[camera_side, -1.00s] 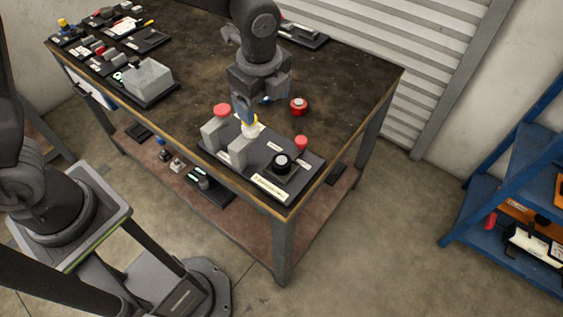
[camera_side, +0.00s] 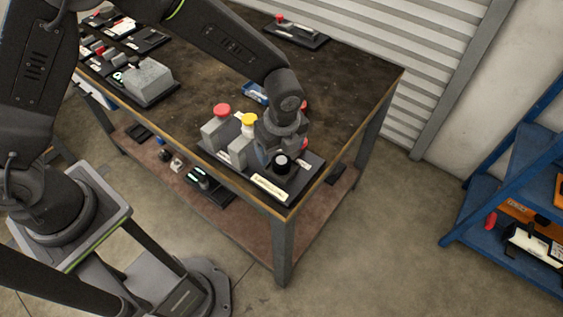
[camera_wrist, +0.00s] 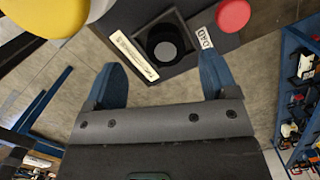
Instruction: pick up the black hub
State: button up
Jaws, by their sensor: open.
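The black hub (camera_side: 282,163) is a short black cylinder with a pale-ringed top, sitting in a square recess near the front right corner of the dark board (camera_side: 232,173). In the wrist view the hub (camera_wrist: 163,46) shows upright in its recess, ahead of and between my blue fingertips. My gripper (camera_wrist: 163,80) is open and empty, its two fingers spread wider than the hub. In the side view my gripper (camera_side: 272,153) is low over the board, just behind and left of the hub. Its fingertips are mostly hidden there.
On the board, a red-capped grey block (camera_side: 222,110) and a yellow-capped block (camera_side: 249,119) stand left of my gripper. A red knob (camera_wrist: 233,15) is close to the hub. A blue item (camera_side: 257,92) lies behind. The table's middle is clear.

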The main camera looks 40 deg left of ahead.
aim_at(282, 160)
jog(key=f, duration=0.4)
jog(key=shift+w+d+f, duration=0.2)
jog(key=shift+f, duration=0.1)
jog(key=shift+r, duration=0.1)
jog(key=c, duration=1.1)
